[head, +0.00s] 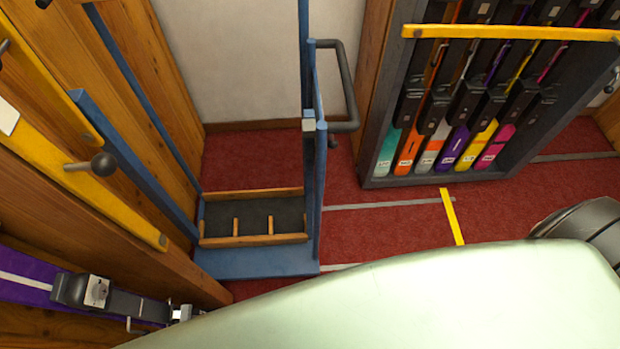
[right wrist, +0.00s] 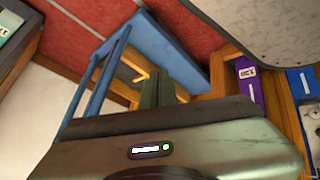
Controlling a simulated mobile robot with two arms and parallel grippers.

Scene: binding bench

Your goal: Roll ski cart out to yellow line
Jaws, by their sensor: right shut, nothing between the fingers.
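The ski cart (head: 258,263) is a blue frame with a low wood-edged tray, standing on the red carpet left of centre in the head view. A dark bar handle (head: 347,92) sticks out from its right side. The tray looks empty. The yellow line (head: 452,216) is on the carpet, right of the cart with a gap between them. In the right wrist view the blue cart (right wrist: 168,48) shows beyond my right gripper (right wrist: 164,78), whose dark fingers are shut and empty. I cannot tell how far they are from the cart. My left gripper is not in view.
A grey rack of colourful skis (head: 372,165) with a yellow bar (head: 510,32) stands behind the yellow line. Wood panels (head: 150,70) and a yellow rail (head: 85,165) are on the left. Grey floor strips (head: 385,204) run right from the cart; the carpet there is clear.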

